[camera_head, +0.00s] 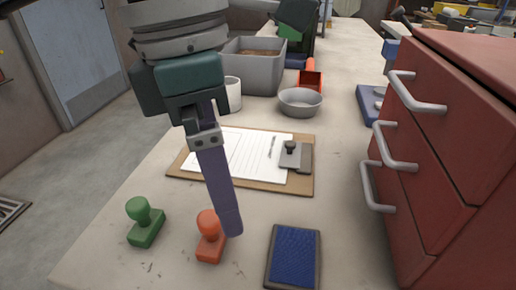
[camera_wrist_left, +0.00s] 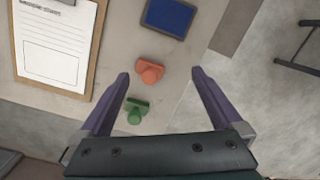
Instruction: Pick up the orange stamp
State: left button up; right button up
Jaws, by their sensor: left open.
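The orange stamp (camera_head: 210,236) stands upright on the table near its front edge, with its round knob up. My left gripper (camera_head: 231,228) points down, and its purple finger passes just right of the stamp's knob in the head view. The other finger is mostly hidden behind it. In the left wrist view the orange stamp (camera_wrist_left: 150,71) appears between the two spread fingertips of my left gripper (camera_wrist_left: 160,73), nearer the left one. The gripper is open and holds nothing. I cannot tell whether it touches the stamp. My right gripper is not in view.
A green stamp (camera_head: 145,222) stands left of the orange one, and a blue ink pad (camera_head: 293,256) lies right. A clipboard (camera_head: 180,165) lies behind them. A red drawer cabinet (camera_head: 425,150) with protruding handles bounds the right side. Bowl (camera_head: 300,101) and grey bin (camera_head: 250,73) stand farther back.

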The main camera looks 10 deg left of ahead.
aim_at(208, 217)
pick_arm(q)
jog(key=a+f, duration=0.1)
jog(key=w+a+y, duration=0.1)
jog(key=a, duration=0.1)
jog(key=shift+w+f, duration=0.1)
jog(key=shift+f, duration=0.3)
notch_tip(208, 217, down, 3)
jog(key=shift+r, duration=0.2)
jog(key=f, duration=0.5)
jog(key=shift+s+d+f, duration=0.15)
jog(key=shift+s+d, duration=0.1)
jog(key=shift+s, duration=0.1)
jog(key=shift+f, duration=0.45)
jog(key=c, duration=1.2)
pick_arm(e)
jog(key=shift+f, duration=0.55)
pick_arm(q)
jog(key=shift+r, duration=0.15)
jog(key=shift+c, duration=0.2)
notch_tip(208, 217, up, 20)
jog(key=shift+p, duration=0.45)
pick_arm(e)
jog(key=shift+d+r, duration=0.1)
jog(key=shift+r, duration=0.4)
